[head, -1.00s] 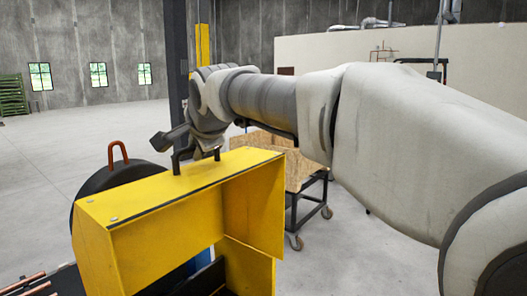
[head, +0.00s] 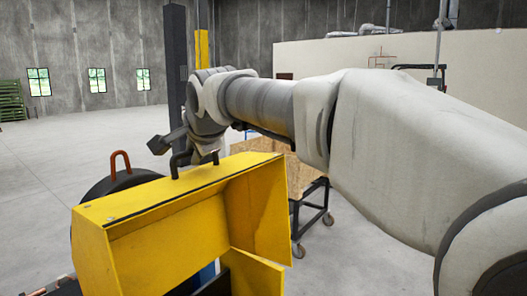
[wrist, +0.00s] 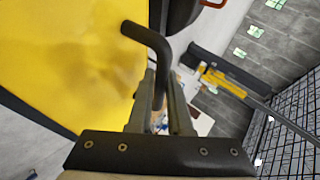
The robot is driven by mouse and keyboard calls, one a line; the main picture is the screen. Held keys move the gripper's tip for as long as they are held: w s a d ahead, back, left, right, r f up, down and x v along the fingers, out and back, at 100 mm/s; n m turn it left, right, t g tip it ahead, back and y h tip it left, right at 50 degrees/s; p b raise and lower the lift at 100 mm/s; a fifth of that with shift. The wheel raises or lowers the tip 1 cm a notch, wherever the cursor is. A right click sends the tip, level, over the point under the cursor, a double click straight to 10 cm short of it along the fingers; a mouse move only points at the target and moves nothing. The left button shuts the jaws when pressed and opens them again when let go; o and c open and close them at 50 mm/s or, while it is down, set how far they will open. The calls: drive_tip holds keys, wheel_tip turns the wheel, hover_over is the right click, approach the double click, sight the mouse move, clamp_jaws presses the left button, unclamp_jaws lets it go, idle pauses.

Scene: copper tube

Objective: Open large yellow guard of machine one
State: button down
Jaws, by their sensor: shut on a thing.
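The large yellow guard (head: 170,205) is a box-like cover, tilted, with its open side facing me in the head view. Its yellow surface fills the upper left of the wrist view (wrist: 65,50). A dark bent bar handle (head: 178,163) stands on its top edge. In the wrist view the handle (wrist: 147,35) runs down between my fingers. My gripper (wrist: 160,85) is shut on this handle. In the head view my gripper (head: 205,157) is partly hidden behind the guard's top edge and my wrist.
A lower yellow panel (head: 255,275) sits below the guard. A dark round part with a red-brown loop (head: 120,162) stands behind left. A wooden crate on a wheeled cart (head: 305,180) is behind right. Copper tubes (head: 62,285) lie at lower left. Open floor extends left.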

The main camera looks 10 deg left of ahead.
drive_tip(key=c, duration=0.8)
unclamp_jaws()
drive_tip(key=shift+c, duration=0.2)
drive_tip(key=shift+s+d, duration=0.1)
drive_tip(key=b+v, duration=0.2)
drive_tip(key=v, duration=1.5)
drive_tip(key=shift+r+b, duration=0.2)
drive_tip(key=shift+b, duration=0.1)
drive_tip(key=d+f+n+h, duration=0.2)
drive_tip(key=d+f, duration=0.4)
drive_tip(key=d, duration=0.3)
drive_tip(key=d+f+n+h, duration=0.1)
drive_tip(key=d+f+h, duration=0.1)
drive_tip(key=d+f, duration=0.6)
drive_tip(key=s+d+f+n+g+h, duration=0.1)
drive_tip(key=s+d+f+n, duration=0.1)
drive_tip(key=s+d+f, duration=0.4)
drive_tip(key=s+d+f+n+g+h+b, duration=0.1)
drive_tip(key=s+d+f+g+h, duration=0.1)
drive_tip(key=s+d+f, duration=0.4)
drive_tip(key=d+f, duration=0.4)
drive_tip(key=f, duration=0.4)
drive_tip(key=shift+f+n, duration=0.35)
drive_tip(key=shift+n, duration=0.05)
